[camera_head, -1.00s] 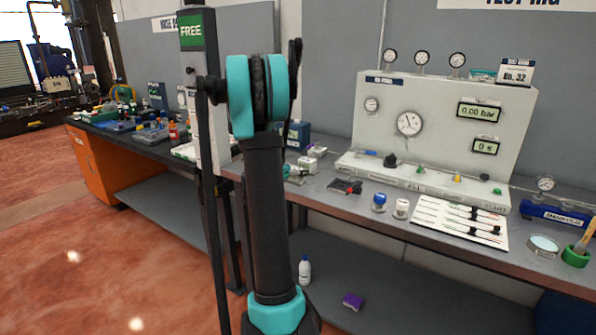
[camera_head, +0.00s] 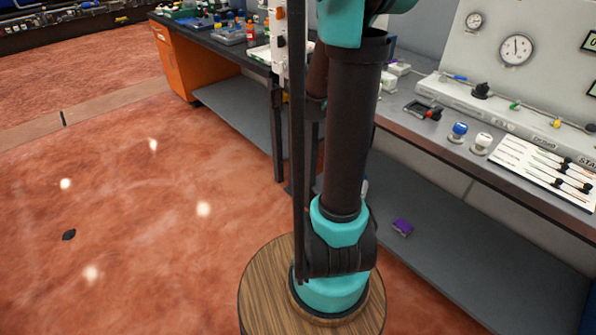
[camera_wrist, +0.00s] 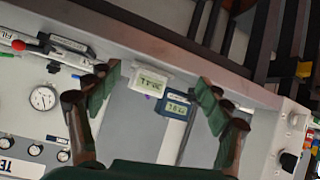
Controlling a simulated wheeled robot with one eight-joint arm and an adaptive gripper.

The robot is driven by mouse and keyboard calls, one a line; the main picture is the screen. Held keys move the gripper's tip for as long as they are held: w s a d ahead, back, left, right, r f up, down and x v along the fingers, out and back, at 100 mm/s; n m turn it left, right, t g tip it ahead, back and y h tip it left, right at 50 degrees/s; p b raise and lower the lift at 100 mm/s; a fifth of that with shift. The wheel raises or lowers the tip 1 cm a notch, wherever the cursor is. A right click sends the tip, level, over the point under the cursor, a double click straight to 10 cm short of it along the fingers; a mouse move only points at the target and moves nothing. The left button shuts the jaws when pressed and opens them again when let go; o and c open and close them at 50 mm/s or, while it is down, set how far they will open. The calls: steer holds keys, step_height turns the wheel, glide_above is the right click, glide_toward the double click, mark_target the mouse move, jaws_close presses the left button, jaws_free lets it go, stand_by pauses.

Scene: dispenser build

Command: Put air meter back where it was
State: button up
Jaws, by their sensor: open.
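In the wrist view my gripper (camera_wrist: 157,95) is open, with its green-padded fingers spread apart and nothing held between them. Two small boxes with lit displays appear in the gap: a white meter (camera_wrist: 149,82) and a dark blue meter (camera_wrist: 174,106) beside it. I cannot tell which one is the air meter, nor read their displays surely. The fingers seem clear of both. In the head view my gripper is out of sight, and my arm hides that part of the bench.
The test rig panel (camera_head: 480,50) with its gauge (camera_head: 516,50) stands on the right bench. A blue-topped knob (camera_head: 459,130) and a white-topped knob (camera_head: 481,143) stand before it. A purple block (camera_head: 402,227) lies on the lower shelf. The floor at left is mostly clear, with a small dark piece (camera_head: 69,235).

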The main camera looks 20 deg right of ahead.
steer(key=s+a+f+n+y, duration=0.5)
steer(key=s+a, duration=0.5)
steer(key=a, duration=0.3)
steer(key=s+a+f+n+g+y, duration=0.1)
steer(key=s+a+f+n+y, duration=0.3)
steer(key=s+a, duration=0.5)
steer(key=a+f+n, duration=0.1)
steer(key=a+f, duration=0.1)
steer(key=a, duration=0.2)
steer(key=shift+s+f+n+y, duration=0.3)
steer(key=shift+s+n+y, duration=0.1)
